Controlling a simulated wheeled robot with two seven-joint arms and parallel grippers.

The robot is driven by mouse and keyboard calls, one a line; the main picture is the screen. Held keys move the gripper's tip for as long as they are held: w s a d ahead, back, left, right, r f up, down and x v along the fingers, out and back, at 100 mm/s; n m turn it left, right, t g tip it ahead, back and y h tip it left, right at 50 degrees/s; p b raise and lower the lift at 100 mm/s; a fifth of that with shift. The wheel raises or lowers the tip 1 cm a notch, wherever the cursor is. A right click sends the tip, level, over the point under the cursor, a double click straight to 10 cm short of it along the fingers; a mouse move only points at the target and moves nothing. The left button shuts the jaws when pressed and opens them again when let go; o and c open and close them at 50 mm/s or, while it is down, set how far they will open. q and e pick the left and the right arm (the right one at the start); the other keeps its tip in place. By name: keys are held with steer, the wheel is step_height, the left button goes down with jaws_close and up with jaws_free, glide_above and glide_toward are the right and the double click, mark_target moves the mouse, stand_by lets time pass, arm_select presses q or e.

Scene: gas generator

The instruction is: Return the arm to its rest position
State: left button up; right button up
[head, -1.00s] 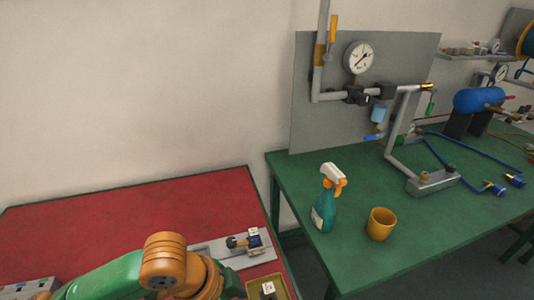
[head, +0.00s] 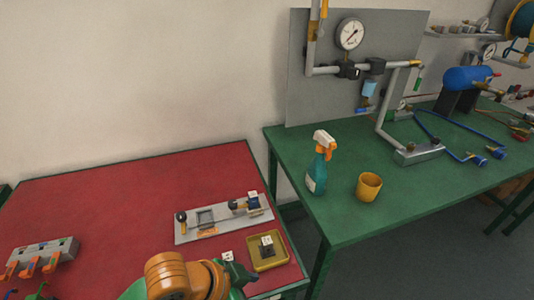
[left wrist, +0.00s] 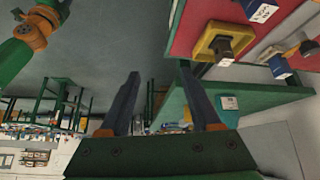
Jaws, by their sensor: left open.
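My left arm (head: 180,276) shows at the bottom of the head view, with an orange joint and green links, in front of the red table's near edge. My left gripper (left wrist: 159,72) shows in the left wrist view with its two dark fingers apart and nothing between them. It points away from the tabletop, toward the floor and room. In the head view its fingers cannot be made out clearly. My right gripper is not in view.
The red table (head: 110,195) bears a grey plate with fittings (head: 185,233), a yellow tray (head: 284,258) holding a dark part, and a grey block with orange levers (head: 45,252). The green table (head: 400,205) bears a spray bottle (head: 318,175), yellow cup (head: 369,187) and pipework.

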arm_select(q)
steer(key=s+a+f+n+y, duration=0.35)
steer(key=a+f+n, duration=0.2)
steer(key=a, duration=0.25)
steer(key=s+a+f+n+y, duration=0.2)
steer(key=s+a+f+n, duration=0.3)
steer(key=a+f, duration=0.15)
step_height(320, 180, down, 16)
steer(key=s, duration=0.2)
steer(key=s+a+f+m+g, duration=0.1)
steer(key=s+a+f+g, duration=0.1)
steer(key=s+f, duration=0.7)
steer(key=s, duration=0.3)
steer(key=shift+a+f, duration=0.2)
steer(key=shift+f, duration=0.2)
steer(key=shift+s+y, duration=0.1)
steer(key=shift+y, duration=0.15)
